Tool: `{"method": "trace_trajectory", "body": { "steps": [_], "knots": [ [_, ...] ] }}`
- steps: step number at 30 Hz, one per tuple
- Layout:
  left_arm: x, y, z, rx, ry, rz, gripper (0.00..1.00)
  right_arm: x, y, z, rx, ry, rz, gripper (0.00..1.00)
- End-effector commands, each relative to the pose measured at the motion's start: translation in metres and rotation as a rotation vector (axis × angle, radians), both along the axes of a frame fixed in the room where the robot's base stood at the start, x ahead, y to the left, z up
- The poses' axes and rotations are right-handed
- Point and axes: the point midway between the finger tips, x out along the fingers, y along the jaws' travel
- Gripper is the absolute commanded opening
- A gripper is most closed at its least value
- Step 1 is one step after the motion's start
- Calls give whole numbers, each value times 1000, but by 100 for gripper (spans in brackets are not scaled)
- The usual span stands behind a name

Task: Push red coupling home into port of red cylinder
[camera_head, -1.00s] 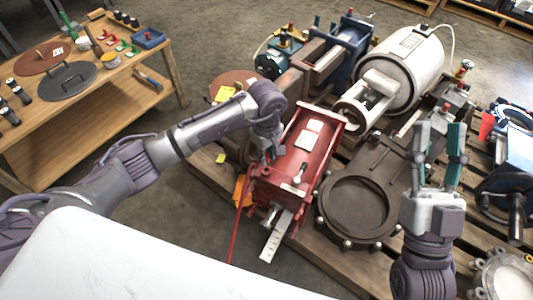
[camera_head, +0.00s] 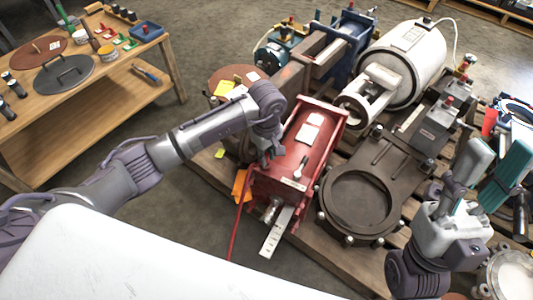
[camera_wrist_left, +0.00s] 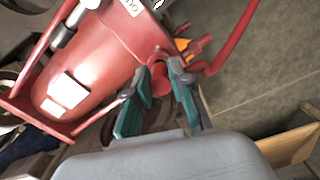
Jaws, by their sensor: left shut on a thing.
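The red cylinder (camera_head: 312,140) lies on the pallet in the middle of the head view. It also fills the upper left of the left wrist view (camera_wrist_left: 110,45). My left gripper (camera_head: 267,157) is at the cylinder's near left side. In the left wrist view its teal-padded fingers (camera_wrist_left: 161,82) are shut on a small round red piece, the red coupling (camera_wrist_left: 160,86), close against the cylinder's end. The port is hidden, so I cannot tell how deep the coupling sits. My right gripper (camera_head: 490,165) is raised at the right, open and empty.
A red hose (camera_head: 236,222) hangs beside the cylinder's near end. A dark round-bored casting (camera_head: 358,238) lies just right of the cylinder. A white tank (camera_head: 410,65) lies behind. A wooden bench (camera_head: 95,105) stands at the left, with bare floor between.

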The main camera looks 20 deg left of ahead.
Motion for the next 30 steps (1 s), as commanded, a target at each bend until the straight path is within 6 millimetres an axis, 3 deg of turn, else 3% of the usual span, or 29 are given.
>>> {"method": "trace_trajectory", "body": {
  "steps": [30],
  "knots": [
    [0, -1, -2, 2, -1, -1, 0, -8, -2, 1, 14, -44, 3, 40]
  ]
}}
